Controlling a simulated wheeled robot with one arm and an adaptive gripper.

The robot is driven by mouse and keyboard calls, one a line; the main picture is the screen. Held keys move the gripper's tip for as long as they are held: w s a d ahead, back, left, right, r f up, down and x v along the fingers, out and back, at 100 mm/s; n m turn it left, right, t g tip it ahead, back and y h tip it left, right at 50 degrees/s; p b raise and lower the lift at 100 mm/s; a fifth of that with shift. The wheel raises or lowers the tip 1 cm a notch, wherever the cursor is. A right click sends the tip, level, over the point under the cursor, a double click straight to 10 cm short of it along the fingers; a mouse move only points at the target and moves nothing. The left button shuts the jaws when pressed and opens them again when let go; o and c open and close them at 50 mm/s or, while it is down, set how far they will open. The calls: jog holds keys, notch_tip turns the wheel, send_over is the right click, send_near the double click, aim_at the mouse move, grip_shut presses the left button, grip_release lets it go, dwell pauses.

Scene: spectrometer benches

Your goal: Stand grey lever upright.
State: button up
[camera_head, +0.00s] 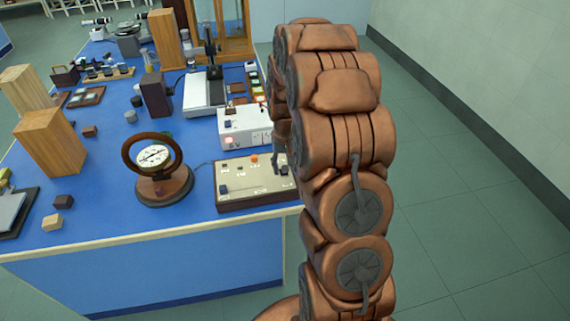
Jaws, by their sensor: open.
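A beige sloped control box (252,184) with small knobs and buttons sits at the front right corner of the blue bench. A white instrument box (243,128) with a red switch stands right behind it. I cannot clearly make out a grey lever; the right end of both boxes is partly hidden by my copper arm. My gripper (278,158) shows only as a dark finger part at the left edge of the arm, close above the right end of the control box. It is open, and most of it is hidden behind the arm. I see nothing held.
A round dial instrument (154,156) in a dark ring stands left of the control box. Wooden blocks (50,141), small cubes and a white-based stand (205,92) fill the blue bench (105,215). The floor (450,170) right of the arm is clear up to the wall.

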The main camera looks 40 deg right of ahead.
grip_shut()
dwell(0.4)
jog(key=shift+w+d+g+y+b, duration=0.2)
jog(key=shift+w+g+y+b, duration=0.3)
jog(key=shift+g+b, duration=0.35)
jog(key=shift+w+d+r+g+y+b, duration=0.1)
jog(key=shift+w+d+g+y+b, duration=0.15)
jog(key=shift+w+g, duration=0.45)
jog(key=shift+w+d+r+g+y+b, duration=0.1)
jog(key=shift+w+g+y+b, duration=0.2)
jog(key=shift+g, duration=0.65)
